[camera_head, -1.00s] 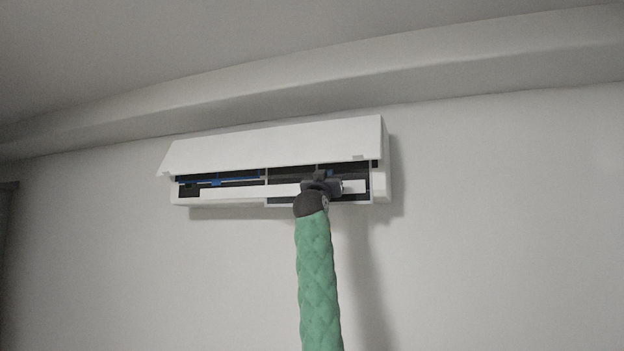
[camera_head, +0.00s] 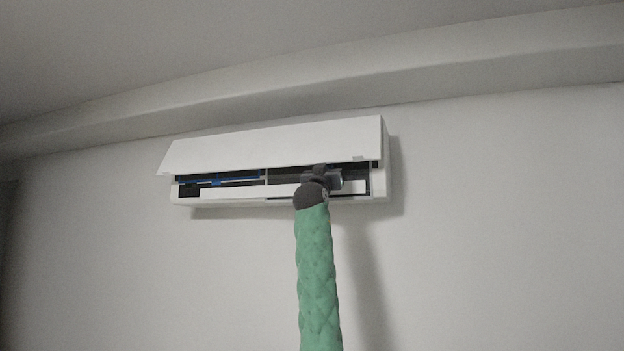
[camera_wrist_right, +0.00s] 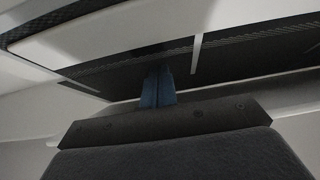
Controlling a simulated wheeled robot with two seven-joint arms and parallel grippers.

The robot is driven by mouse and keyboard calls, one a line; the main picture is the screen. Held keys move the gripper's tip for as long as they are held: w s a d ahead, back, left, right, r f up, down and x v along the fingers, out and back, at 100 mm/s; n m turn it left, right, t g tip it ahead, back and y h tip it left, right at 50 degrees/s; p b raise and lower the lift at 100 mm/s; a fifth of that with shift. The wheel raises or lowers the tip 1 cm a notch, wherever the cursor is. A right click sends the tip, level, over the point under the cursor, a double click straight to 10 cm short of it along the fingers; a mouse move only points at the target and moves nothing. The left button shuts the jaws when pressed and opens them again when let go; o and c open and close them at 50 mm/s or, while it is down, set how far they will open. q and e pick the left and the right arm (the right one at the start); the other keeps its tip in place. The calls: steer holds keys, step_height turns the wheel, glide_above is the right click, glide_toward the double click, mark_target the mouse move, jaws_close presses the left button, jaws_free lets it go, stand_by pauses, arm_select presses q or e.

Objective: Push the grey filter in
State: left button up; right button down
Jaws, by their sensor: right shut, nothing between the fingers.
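The white wall unit (camera_head: 280,142) has its front panel lifted, with a dark opening below. A dark grey meshed panel, which looks like the grey filter (camera_wrist_right: 245,54), shows in the right wrist view in the unit's opening. In the head view my arm and gripper cover much of that right bay, so the filter's exact seating is hard to tell. My right gripper (camera_wrist_right: 158,72) is shut and empty, its blue fingers pointing up at the panel's near edge. I cannot tell whether they touch it. The head view shows the gripper body (camera_head: 322,176) in front of the right bay.
A blue filter edge (camera_head: 232,180) shows in the left bay. A pale divider (camera_wrist_right: 197,54) stands close to my fingers on the right. The raised front panel overhangs the opening. The wall around the unit is clear.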

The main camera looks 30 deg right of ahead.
steer(key=shift+r+p, duration=0.45)
steer(key=shift+r, duration=0.7)
steer(key=shift+s+a+f, duration=0.1)
steer(key=shift+f, duration=0.05)
stand_by(0.4)
steer(key=shift+s+a+b, duration=0.1)
steer(key=shift+b, duration=0.25)
steer(key=shift+s+a, duration=0.15)
steer(key=shift+a, duration=0.1)
steer(key=shift+f+b, duration=2.05)
steer(key=shift+f, duration=0.8)
steer(key=shift+w+d, duration=0.35)
steer(key=shift+d, duration=0.1)
